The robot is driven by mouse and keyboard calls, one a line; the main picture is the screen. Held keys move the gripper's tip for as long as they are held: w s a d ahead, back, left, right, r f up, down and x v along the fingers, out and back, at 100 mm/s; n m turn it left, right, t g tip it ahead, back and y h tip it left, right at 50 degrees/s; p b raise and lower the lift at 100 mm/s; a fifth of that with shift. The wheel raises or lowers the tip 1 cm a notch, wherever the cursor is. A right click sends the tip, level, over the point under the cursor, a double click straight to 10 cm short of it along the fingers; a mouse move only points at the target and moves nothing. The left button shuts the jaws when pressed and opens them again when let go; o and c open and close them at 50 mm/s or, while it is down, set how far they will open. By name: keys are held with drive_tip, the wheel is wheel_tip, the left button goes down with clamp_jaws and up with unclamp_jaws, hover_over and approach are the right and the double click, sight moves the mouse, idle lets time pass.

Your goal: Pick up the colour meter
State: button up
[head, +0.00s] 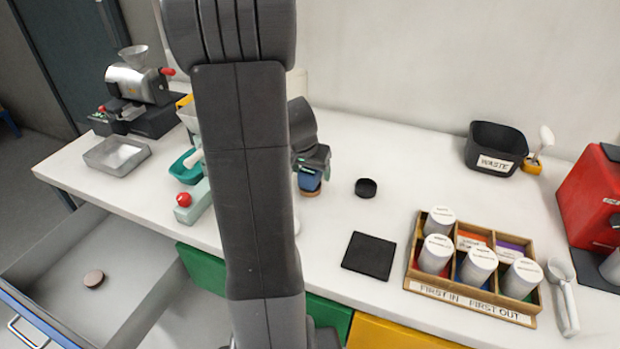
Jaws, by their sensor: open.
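I cannot tell for certain which thing is the colour meter. A small dark-blue piece with a tan band (309,183) is on the white counter directly below my gripper (313,170). My gripper points down with its jaws open around or just above that piece. I cannot tell whether they touch it. My own arm crosses the middle of the view and hides part of the counter, including what lies left of the gripper.
A small black round cup (366,188) and a black square mat (369,256) lie to the right. Beyond are a wooden crate (412,270) of white-lidded canisters, a waste bin (494,143) and a red machine (590,195). An open drawer (150,290) juts out at left.

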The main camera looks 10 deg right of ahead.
drive_tip(key=shift+w+d+f, duration=0.1)
drive_tip(key=shift+f, duration=0.3)
